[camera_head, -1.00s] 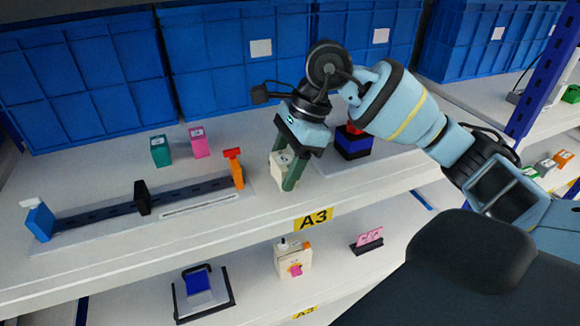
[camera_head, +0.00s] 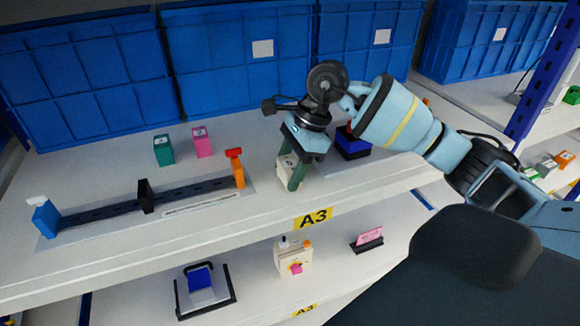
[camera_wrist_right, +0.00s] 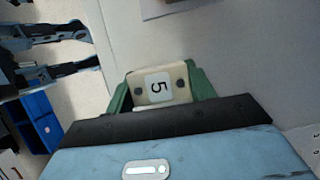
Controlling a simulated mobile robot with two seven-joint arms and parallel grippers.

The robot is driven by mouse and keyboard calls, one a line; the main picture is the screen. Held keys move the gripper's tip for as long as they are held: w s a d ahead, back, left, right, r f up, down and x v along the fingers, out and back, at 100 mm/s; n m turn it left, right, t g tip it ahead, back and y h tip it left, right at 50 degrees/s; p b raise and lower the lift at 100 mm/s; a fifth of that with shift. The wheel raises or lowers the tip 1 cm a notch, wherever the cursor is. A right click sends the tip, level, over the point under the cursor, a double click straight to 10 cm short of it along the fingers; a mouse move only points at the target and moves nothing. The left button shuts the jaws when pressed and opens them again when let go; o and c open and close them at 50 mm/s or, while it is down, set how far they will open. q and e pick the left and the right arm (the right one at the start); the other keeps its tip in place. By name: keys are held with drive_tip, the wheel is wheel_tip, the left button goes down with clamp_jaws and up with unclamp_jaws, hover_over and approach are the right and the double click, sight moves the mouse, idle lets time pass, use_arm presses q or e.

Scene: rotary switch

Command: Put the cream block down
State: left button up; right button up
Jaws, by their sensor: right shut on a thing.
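The cream block (camera_head: 286,167) is between the green fingers of my right gripper (camera_head: 290,178) at the shelf surface, right of the orange post. In the right wrist view the cream block (camera_wrist_right: 158,86) shows a white label with a "5", and the green fingers of the right gripper (camera_wrist_right: 158,92) are shut on its two sides. The block is at or very near the shelf; I cannot tell whether its bottom touches. My left gripper is not in view.
A slotted rail with a blue end block (camera_head: 45,217), a black slider (camera_head: 145,195) and an orange post (camera_head: 237,172) lies to the left. Teal (camera_head: 163,149) and pink (camera_head: 201,141) blocks stand behind it. A blue-and-black box (camera_head: 352,143) is close on the right. The shelf's front edge is near.

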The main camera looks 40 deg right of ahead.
drive_tip(key=shift+f, duration=0.2)
drive_tip(key=o, duration=1)
drive_tip(key=shift+r, duration=0.35)
drive_tip(key=v, duration=1.1)
drive_tip(key=shift+d+r, duration=0.3)
drive_tip(key=shift+s, duration=0.1)
